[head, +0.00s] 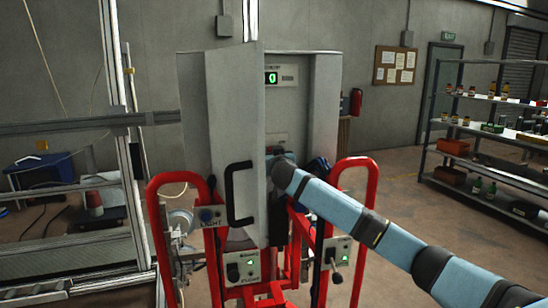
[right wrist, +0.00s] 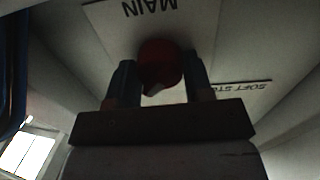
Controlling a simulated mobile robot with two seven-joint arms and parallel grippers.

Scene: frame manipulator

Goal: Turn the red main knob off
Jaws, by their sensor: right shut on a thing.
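The red main knob (right wrist: 160,62) shows in the right wrist view, below a plate marked MAIN (right wrist: 135,18). My right gripper (right wrist: 158,82) has one finger on each side of the knob and is shut on it. In the head view my right arm reaches into the open grey cabinet (head: 325,100). The knob and the fingertips are hidden there behind the open cabinet door (head: 222,115). A green 0 lights on the cabinet's display (head: 271,78). My left gripper is not in view.
The door has a black handle (head: 238,195). Red tube rails (head: 350,165) and small control boxes (head: 242,267) stand in front of and below the cabinet. A stocked shelf (head: 485,125) is at the right. Open floor lies between the shelf and the cabinet.

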